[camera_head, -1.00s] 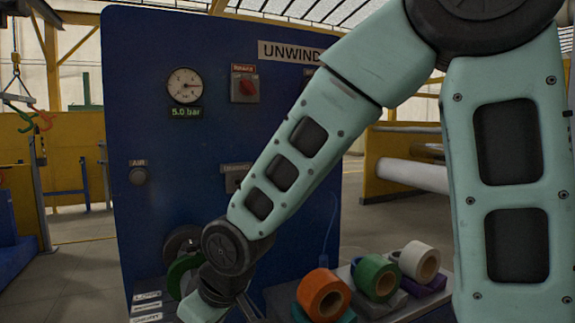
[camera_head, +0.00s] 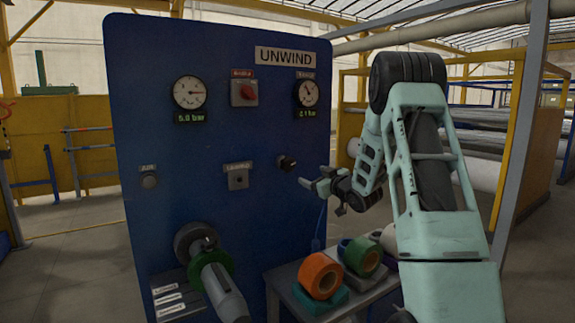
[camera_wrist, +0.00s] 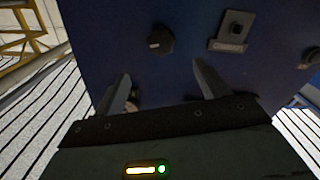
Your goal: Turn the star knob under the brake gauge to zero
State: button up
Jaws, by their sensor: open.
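The black star knob (camera_head: 287,163) is on the blue panel, below the right-hand gauge (camera_head: 308,93), whose green display seems to read about 2.1. In the wrist view the dark knob (camera_wrist: 161,40) carries a small pale mark and lies beyond the fingertips, roughly centred between them. My gripper (camera_head: 313,178) is open and empty, just right of and slightly below the knob in the head view, apart from it. Both fingers also show in the wrist view (camera_wrist: 161,74), spread apart. The knob's exact setting is too small to read.
A left gauge (camera_head: 190,93) shows 5.0 bar. A red switch (camera_head: 243,93) and a grey switch box (camera_head: 237,178) share the panel. A spindle (camera_head: 222,290) juts out lower left. Coloured rolls, including an orange one (camera_head: 320,276), sit on a table below my arm.

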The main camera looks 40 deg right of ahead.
aim_at(290, 167)
jog(key=p+x, duration=0.5)
jog(key=x, duration=0.9)
jog(key=shift+w+d+p, duration=0.1)
jog(key=shift+w+p, duration=0.2)
jog(key=shift+p, duration=0.1)
jog(key=shift+w+d, duration=0.15)
jog(key=shift+w, duration=0.55)
jog(key=shift+f, duration=0.1)
jog(key=c, duration=1)
